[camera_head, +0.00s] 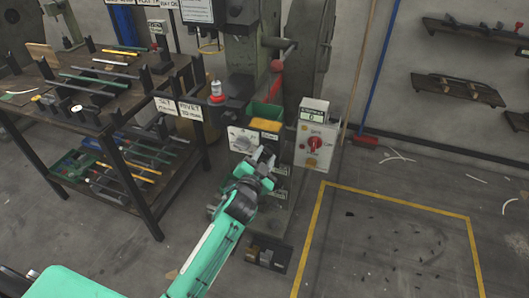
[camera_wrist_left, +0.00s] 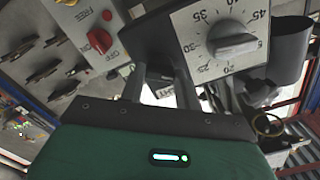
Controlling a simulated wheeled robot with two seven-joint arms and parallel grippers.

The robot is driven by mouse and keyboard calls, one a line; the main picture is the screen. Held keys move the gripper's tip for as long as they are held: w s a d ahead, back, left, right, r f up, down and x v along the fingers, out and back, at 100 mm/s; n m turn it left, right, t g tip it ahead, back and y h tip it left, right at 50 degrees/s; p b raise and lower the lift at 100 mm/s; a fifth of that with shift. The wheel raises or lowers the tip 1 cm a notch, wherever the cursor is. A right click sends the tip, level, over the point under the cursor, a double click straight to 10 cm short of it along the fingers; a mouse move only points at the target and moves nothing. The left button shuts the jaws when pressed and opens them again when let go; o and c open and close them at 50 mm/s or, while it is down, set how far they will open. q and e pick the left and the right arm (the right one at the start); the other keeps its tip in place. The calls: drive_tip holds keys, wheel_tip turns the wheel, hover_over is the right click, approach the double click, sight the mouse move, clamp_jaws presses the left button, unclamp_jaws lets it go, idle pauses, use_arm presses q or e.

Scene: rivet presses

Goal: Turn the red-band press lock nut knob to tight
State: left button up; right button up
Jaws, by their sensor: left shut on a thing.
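The green-grey press (camera_head: 240,50) stands in the middle of the head view. On its front is a dial box (camera_head: 242,140) with a grey pointer knob; the wrist view shows this dial knob (camera_wrist_left: 233,44) close up, with numbers around it. My left gripper (camera_head: 266,160) is just below and right of that dial, its arm coming up from below. In the wrist view my left gripper (camera_wrist_left: 160,78) has its fingers closed on a dark piece, apparently the lock nut knob, which is mostly hidden. A partly covered white label (camera_wrist_left: 163,94) shows between the fingers. The knob's setting cannot be read.
A control box (camera_head: 313,140) with a red switch stands right of the gripper. A workbench (camera_head: 60,100) with rods is at left. The floor inside the yellow line (camera_head: 395,203) is mostly free.

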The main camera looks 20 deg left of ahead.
use_arm(q)
drive_tip(key=m+p, duration=0.2)
drive_tip(key=m, duration=0.2)
drive_tip(key=shift+r+m, duration=0.1)
drive_tip(key=shift+m, duration=0.2)
drive_tip(key=shift+m+p, duration=0.3)
drive_tip(key=shift+m, duration=0.6)
drive_tip(key=shift+m+p, duration=0.6)
drive_tip(key=shift+m, duration=1.9)
use_arm(e)
wheel_tip(320, 180, down, 11)
drive_tip(key=s, duration=0.1)
drive_tip(key=shift+s+d+r+g, duration=0.2)
drive_tip(key=shift+s+d+g, duration=0.05)
drive_tip(key=shift+s+g, duration=0.15)
use_arm(q)
drive_tip(key=o, duration=1)
drive_tip(key=shift+s, duration=0.1)
